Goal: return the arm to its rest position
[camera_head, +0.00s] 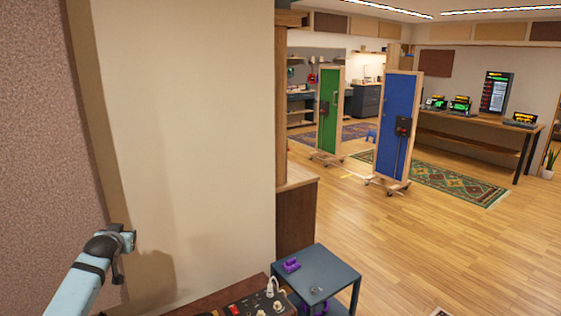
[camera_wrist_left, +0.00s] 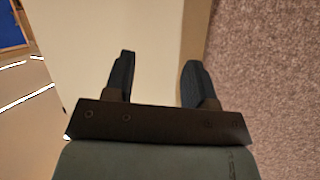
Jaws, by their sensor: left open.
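My left arm comes in from the lower left in the head view, raised close to the wall. My left gripper (camera_head: 120,262) is at the end of it, seen from the side. In the left wrist view my left gripper (camera_wrist_left: 160,80) has its two dark fingers apart, with nothing between them but the pale wall behind. My right arm and right gripper are in neither view.
A cream wall panel (camera_head: 185,130) and a speckled brown panel (camera_head: 35,150) stand near my left arm. A small dark table (camera_head: 335,268) with a purple item (camera_head: 291,266) is at the bottom. Blue (camera_head: 398,125) and green (camera_head: 329,110) panels stand farther back. Wooden floor lies open at right.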

